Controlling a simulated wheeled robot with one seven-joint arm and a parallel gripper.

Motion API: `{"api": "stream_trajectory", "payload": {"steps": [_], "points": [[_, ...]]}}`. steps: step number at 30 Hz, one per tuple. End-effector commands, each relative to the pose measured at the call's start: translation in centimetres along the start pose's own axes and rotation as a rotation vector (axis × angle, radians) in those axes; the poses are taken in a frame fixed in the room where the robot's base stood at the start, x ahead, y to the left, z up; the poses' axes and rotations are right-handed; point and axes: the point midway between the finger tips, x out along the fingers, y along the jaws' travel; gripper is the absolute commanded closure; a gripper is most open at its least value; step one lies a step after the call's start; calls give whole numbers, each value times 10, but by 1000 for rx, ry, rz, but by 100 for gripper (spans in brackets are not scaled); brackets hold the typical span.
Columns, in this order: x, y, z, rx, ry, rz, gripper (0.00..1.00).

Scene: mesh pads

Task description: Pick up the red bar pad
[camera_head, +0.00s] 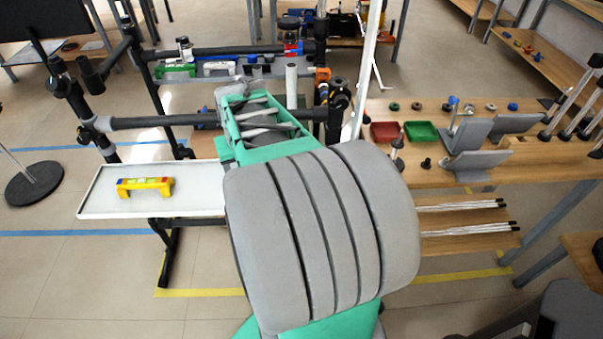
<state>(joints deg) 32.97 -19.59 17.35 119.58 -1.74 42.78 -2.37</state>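I cannot single out a bar-shaped red pad with certainty. A flat red square piece with a raised rim (384,132) lies on the wooden table right of my arm, beside a similar green one (421,132). A small red item (292,48) shows on the dark rack at the back, too small to make out. My grey and teal arm fills the middle of the view. My gripper's fingers cannot be made out; they seem hidden beyond the arm, so I cannot see whether they hold anything.
Grey angled plates (470,135) and small round parts stand on the wooden table (440,178). Open floor lies at lower left.

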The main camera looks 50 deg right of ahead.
Motion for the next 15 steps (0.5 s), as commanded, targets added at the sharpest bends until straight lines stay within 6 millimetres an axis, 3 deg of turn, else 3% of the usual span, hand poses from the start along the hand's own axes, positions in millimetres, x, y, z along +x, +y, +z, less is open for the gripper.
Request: {"api": "stream_trajectory", "payload": {"steps": [1, 3, 6, 9, 15], "points": [[29, 48, -6, 96, 4, 34, 35], [48, 102, -13, 194, 20, 71, 35], [63, 156, -13, 282, 36, 107, 35], [71, 178, -12, 316, 43, 122, 35], [96, 184, -12, 319, 43, 123, 35]]}}
